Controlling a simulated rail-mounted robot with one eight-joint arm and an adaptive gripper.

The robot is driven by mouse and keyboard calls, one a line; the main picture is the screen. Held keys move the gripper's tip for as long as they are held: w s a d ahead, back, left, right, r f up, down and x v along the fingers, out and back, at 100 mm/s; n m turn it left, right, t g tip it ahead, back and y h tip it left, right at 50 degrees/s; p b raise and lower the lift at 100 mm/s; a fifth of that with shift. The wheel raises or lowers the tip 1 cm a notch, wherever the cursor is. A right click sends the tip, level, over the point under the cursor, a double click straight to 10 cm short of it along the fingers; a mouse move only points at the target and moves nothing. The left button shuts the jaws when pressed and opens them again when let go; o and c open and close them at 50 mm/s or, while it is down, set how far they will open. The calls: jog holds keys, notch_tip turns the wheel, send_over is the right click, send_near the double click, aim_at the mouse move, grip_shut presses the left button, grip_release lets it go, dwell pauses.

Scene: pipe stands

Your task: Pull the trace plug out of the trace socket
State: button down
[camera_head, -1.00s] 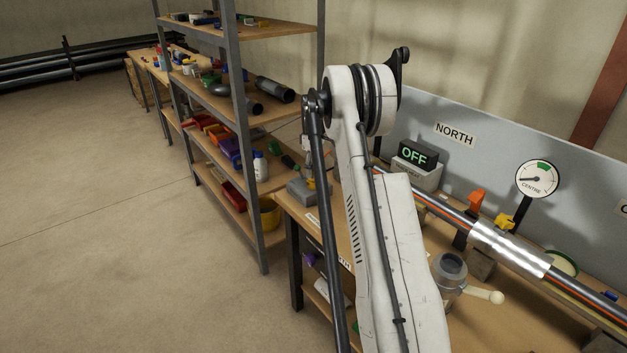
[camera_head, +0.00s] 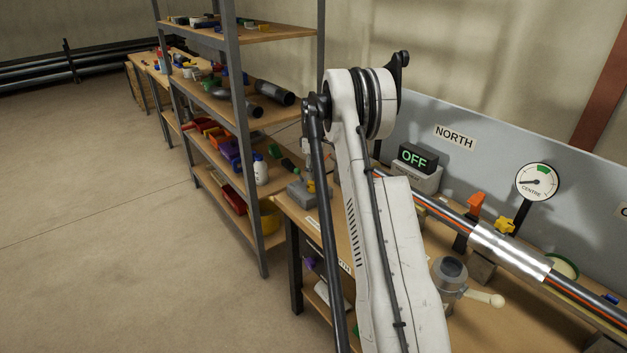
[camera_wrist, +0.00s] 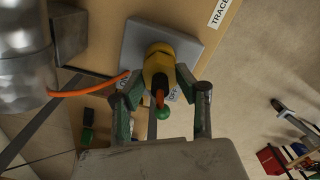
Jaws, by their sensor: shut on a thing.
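The yellow trace plug (camera_wrist: 158,62) is in the middle of the wrist view, with an orange cable (camera_wrist: 90,88) running off to the left. Its far end is against or just over the grey block of the trace socket (camera_wrist: 135,42); I cannot tell whether it is fully seated. My gripper (camera_wrist: 158,82) has a finger on either side of the plug and is shut on it. A TRACE label (camera_wrist: 220,10) lies beside the block. In the head view, a grey block (camera_head: 301,191) sits at the bench's left end; my arm hides much of that area.
A grey cup-shaped part (camera_head: 450,272) with a pale handle stands in front. A sign reading OFF (camera_head: 413,158) and a gauge (camera_head: 537,182) stand behind. Shelving (camera_head: 250,125) rises at the left; floor beyond is open.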

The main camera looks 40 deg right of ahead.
jog(key=shift+r, duration=0.7)
jog(key=shift+r+p, duration=0.7)
jog(key=shift+r, duration=1.65)
